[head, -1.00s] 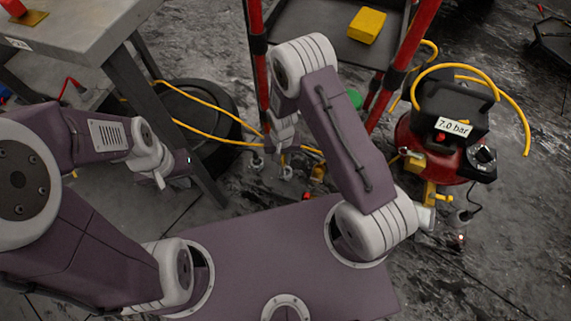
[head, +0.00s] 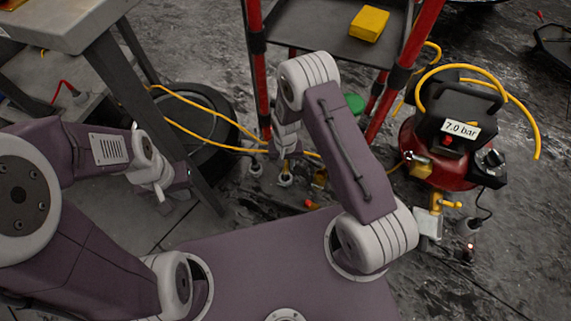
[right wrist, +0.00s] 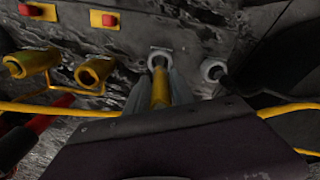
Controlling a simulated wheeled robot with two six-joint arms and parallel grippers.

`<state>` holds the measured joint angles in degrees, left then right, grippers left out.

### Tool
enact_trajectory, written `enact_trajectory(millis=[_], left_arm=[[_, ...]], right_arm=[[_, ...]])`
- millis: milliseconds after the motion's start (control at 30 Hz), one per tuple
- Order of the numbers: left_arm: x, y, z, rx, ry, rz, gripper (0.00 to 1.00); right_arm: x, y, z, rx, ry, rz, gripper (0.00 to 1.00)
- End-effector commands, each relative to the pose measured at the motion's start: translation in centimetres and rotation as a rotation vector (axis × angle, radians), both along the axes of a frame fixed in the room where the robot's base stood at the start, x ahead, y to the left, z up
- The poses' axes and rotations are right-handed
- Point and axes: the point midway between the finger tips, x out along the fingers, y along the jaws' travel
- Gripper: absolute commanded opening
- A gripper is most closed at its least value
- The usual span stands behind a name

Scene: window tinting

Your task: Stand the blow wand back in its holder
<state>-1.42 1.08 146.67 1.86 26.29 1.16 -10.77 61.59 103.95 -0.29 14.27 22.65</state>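The blow wand (right wrist: 160,88) shows in the right wrist view as a short yellow shaft between the grey fingers of my right gripper (right wrist: 159,95). The fingers look closed on it. Its far end meets a pale ring-shaped holder (right wrist: 159,57); I cannot tell whether it is inside the ring or just in front of it. In the head view my right gripper (head: 286,155) points down above the pale rings, largely hidden by its own wrist. My left gripper (head: 172,180) is at the left beside the table leg, away from the wand; its finger gap is unclear.
A second pale ring (right wrist: 213,71) stands beside the holder. Two yellow tubes (right wrist: 95,72) are on the left. A yellow hose (head: 215,108) runs past a tire (head: 190,120). The red cart (head: 330,45) and compressor (head: 445,150) stand behind and right.

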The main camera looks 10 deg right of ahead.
Motion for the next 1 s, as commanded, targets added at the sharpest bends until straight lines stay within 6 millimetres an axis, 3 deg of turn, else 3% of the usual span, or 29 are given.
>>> enact_trajectory(millis=[367, 700, 833, 1000], left_arm=[[0.0, 0.0, 0.3, 0.000, 0.000, 0.000, 0.00], [0.0, 0.0, 6.1, 0.000, 0.000, 0.000, 0.00], [0.0, 0.0, 7.3, 0.000, 0.000, 0.000, 0.00], [0.0, 0.0, 7.8, 0.000, 0.000, 0.000, 0.00]], right_arm=[[0.0, 0.0, 0.4, 0.000, 0.000, 0.000, 0.43], [0.0, 0.0, 9.0, 0.001, -0.002, 0.000, 0.43], [0.0, 0.0, 11.3, 0.000, -0.001, 0.000, 0.43], [-0.1, 0.0, 12.4, 0.000, 0.000, 0.000, 0.43]])
